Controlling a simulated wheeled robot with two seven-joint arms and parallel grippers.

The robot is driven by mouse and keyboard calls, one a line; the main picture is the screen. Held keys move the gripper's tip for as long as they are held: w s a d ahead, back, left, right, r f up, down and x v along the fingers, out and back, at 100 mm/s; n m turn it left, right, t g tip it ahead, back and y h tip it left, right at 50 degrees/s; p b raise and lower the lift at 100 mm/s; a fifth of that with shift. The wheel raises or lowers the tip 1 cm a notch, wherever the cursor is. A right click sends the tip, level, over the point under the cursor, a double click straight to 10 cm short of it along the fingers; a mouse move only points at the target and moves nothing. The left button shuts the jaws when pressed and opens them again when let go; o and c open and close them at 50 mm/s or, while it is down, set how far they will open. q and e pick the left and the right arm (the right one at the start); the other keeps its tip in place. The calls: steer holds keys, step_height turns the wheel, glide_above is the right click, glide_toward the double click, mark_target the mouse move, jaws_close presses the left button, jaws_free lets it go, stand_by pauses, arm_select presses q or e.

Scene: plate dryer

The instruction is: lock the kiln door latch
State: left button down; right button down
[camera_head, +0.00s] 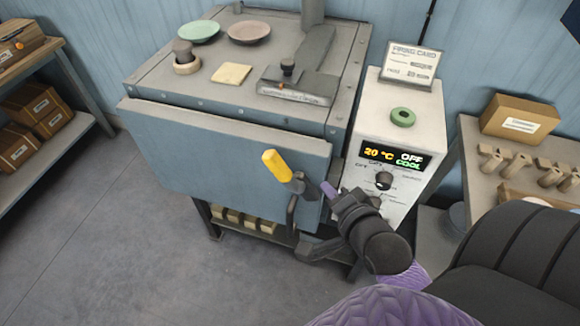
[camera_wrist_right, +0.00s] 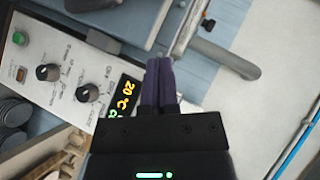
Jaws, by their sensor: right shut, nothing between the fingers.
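The kiln (camera_head: 225,80) stands at the centre of the head view, with its blue-grey door (camera_head: 215,150) across the front. The door latch has a yellow grip (camera_head: 277,166) that points up and left at the door's right end, on a dark metal arm. My right gripper (camera_head: 328,190) is just right of the latch, its fingers shut and empty, apart from the yellow grip. In the wrist view the purple fingers (camera_wrist_right: 158,75) are together, with grey metal parts (camera_wrist_right: 228,60) beyond them to the right. The yellow grip does not show there. My left gripper is not in view.
A control box (camera_head: 405,125) stands right of the kiln, close to my right gripper, with a display reading 20 °C, OFF and COOL. A bench (camera_head: 470,150) with boxes is at the right. Shelving (camera_head: 75,75) is at the left. The floor in front is clear.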

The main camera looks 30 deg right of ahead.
steer(key=b, duration=0.1)
glide_above(292, 184)
steer(key=s+d, duration=0.2)
steer(key=s, duration=0.1)
step_height(292, 184, down, 4)
steer(key=r, duration=0.1)
steer(key=shift+w+a+f+b, duration=0.2)
steer(key=shift+w+a+f, duration=0.2)
steer(key=shift+w+f, duration=0.2)
steer(key=shift+w+a+f+b, duration=0.15)
steer(key=shift+w+a+f, duration=0.2)
steer(key=shift+w+f, duration=0.25)
steer(key=shift+w+a+f, duration=0.15)
steer(key=shift+w+a, duration=0.1)
steer(key=shift+a, duration=0.05)
